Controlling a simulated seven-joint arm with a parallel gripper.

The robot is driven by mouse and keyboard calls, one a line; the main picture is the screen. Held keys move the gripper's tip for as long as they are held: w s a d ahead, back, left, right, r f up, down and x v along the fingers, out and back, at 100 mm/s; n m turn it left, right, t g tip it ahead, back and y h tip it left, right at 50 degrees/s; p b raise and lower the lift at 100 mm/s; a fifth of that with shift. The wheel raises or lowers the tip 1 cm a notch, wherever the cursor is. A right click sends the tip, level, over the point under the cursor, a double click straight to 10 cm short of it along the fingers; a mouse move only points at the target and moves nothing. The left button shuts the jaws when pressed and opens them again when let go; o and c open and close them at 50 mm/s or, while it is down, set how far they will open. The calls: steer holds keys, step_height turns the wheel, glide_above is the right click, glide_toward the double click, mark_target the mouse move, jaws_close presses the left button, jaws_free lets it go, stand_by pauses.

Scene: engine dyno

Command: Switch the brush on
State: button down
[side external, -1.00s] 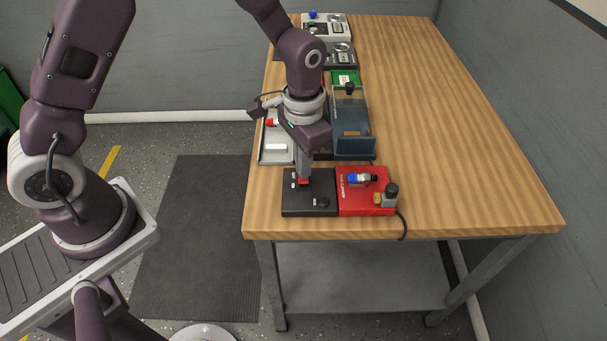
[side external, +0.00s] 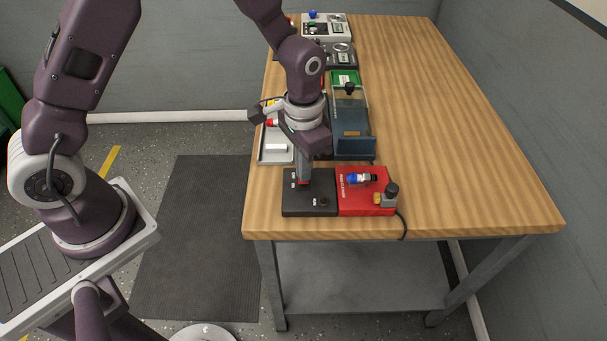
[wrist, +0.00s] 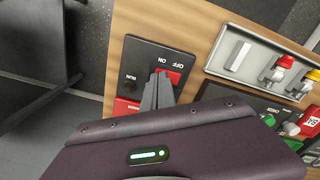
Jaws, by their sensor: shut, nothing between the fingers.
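A black switch panel (side external: 308,207) lies at the near left corner of the bench, joined to a red unit (side external: 350,203) on its right. In the wrist view the panel (wrist: 140,60) carries a red switch (wrist: 174,76) beside "ON" and "OFF" lettering and a small round part (wrist: 130,86) near a further label. My gripper (wrist: 162,88) is shut and empty, its tips at the red switch and partly covering it. I cannot tell whether they touch it or which way it is set. In the side view my gripper (side external: 303,182) points down at the panel and hides the switch.
A blue-and-white part (side external: 358,179) and a black knob (side external: 391,189) sit on the red unit. A grey tray (side external: 275,158) and a dark blue box (side external: 352,140) stand behind the panel. The bench's right side (side external: 470,150) is clear.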

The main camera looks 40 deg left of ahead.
steer(key=shift+f, duration=0.45)
steer(key=shift+r, duration=3.55)
step_height(320, 180, up, 6)
steer(key=t, duration=0.1)
glide_above(291, 186)
steer(key=s+a+r+n+t, duration=0.2)
steer(key=s+a+r, duration=0.1)
steer(key=s+r, duration=0.55)
steer(key=s+a+r+n+t, duration=0.1)
steer(key=s+r+t, duration=0.1)
steer(key=s, duration=0.8)
steer(key=shift+a+r+t, duration=0.3)
steer(key=shift+a+r, duration=0.1)
